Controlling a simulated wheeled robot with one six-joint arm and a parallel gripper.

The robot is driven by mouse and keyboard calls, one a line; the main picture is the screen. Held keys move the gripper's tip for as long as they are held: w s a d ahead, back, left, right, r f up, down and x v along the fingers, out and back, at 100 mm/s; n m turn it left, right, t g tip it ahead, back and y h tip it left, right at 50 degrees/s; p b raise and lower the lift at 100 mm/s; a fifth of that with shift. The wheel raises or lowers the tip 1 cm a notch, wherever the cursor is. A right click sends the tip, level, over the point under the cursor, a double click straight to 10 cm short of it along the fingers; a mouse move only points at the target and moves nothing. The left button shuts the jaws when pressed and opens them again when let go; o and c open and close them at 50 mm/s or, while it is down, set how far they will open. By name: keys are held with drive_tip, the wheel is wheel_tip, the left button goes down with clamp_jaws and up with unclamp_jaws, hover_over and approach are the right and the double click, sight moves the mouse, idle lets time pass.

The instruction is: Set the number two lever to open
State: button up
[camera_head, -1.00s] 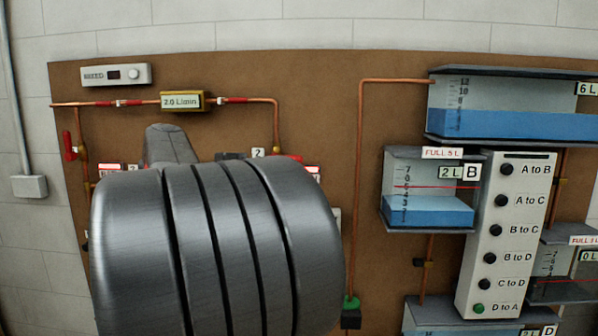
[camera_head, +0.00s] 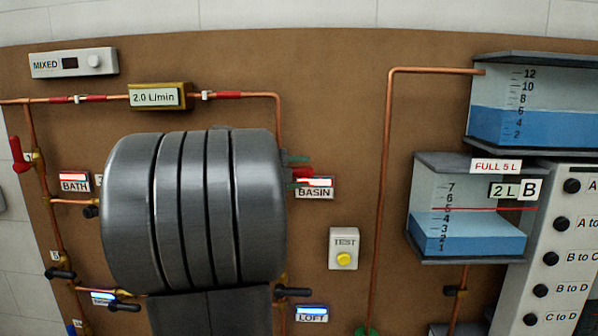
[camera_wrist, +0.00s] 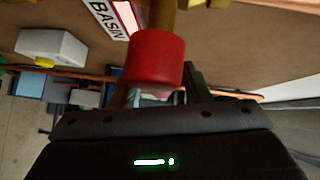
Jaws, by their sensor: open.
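The red lever (camera_head: 303,173) beside the lit BASIN sign (camera_head: 315,187) sticks out to the right in the head view. Its number label is hidden behind my arm now; an earlier frame shows a "2" there. In the wrist view its thick red end (camera_wrist: 155,60) is close in front of my gripper (camera_wrist: 158,93), between the two fingers. The jaws are open, and I cannot tell whether a finger touches the lever. In the head view the fingertips of my gripper (camera_head: 297,172) show above and below the red lever.
Another red lever (camera_head: 19,155) is at the far left. Dark levers sit at lower left (camera_head: 61,274) and above the LOFT sign (camera_head: 311,313). A flow meter (camera_head: 156,97) reads 2.0 L/min. A TEST button box (camera_head: 343,248) and a copper pipe (camera_head: 381,200) are to the right.

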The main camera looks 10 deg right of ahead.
clamp_jaws()
